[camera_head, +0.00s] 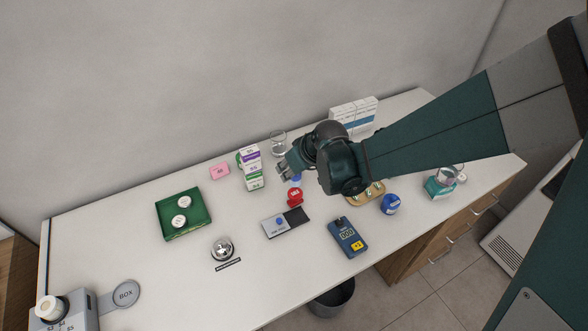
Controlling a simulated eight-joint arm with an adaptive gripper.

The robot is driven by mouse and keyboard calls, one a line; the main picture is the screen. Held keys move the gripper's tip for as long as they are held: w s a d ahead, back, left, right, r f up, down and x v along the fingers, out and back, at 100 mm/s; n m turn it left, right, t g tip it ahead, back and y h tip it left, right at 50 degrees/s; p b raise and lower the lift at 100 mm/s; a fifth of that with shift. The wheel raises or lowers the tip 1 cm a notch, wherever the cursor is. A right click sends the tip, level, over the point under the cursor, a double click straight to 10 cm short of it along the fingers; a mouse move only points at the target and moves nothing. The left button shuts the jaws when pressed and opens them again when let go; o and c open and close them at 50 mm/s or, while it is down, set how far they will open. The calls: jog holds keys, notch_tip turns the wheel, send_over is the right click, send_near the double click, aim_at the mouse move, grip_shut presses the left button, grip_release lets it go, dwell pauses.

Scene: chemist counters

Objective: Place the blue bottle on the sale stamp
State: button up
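My gripper (284,171) is over the middle of the counter, its fingers toward the left. Whether the fingers are apart or closed is unclear at this size. A small blue object (296,180), possibly the blue bottle, shows just below and right of the fingers, partly hidden; I cannot tell if they touch it. A red round item with white lettering (295,195), possibly the sale stamp, lies just in front of it; the lettering is too small to read. Another blue round container (390,204) stands at right, apart from the gripper.
Several small boxes (251,168) stand left of the gripper, with a clear glass (278,143) behind. A grey pad (284,223) and a dark blue device (347,237) lie in front. A green tray (184,233) and a bell (222,248) are at left.

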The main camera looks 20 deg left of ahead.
jog(key=shift+f, duration=0.3)
jog(key=shift+f, duration=2.05)
jog(key=shift+f+b, duration=0.15)
jog(key=shift+b, duration=0.2)
jog(key=o, duration=0.9)
jog(key=shift+p+v, duration=0.65)
jog(key=shift+v, duration=5.5)
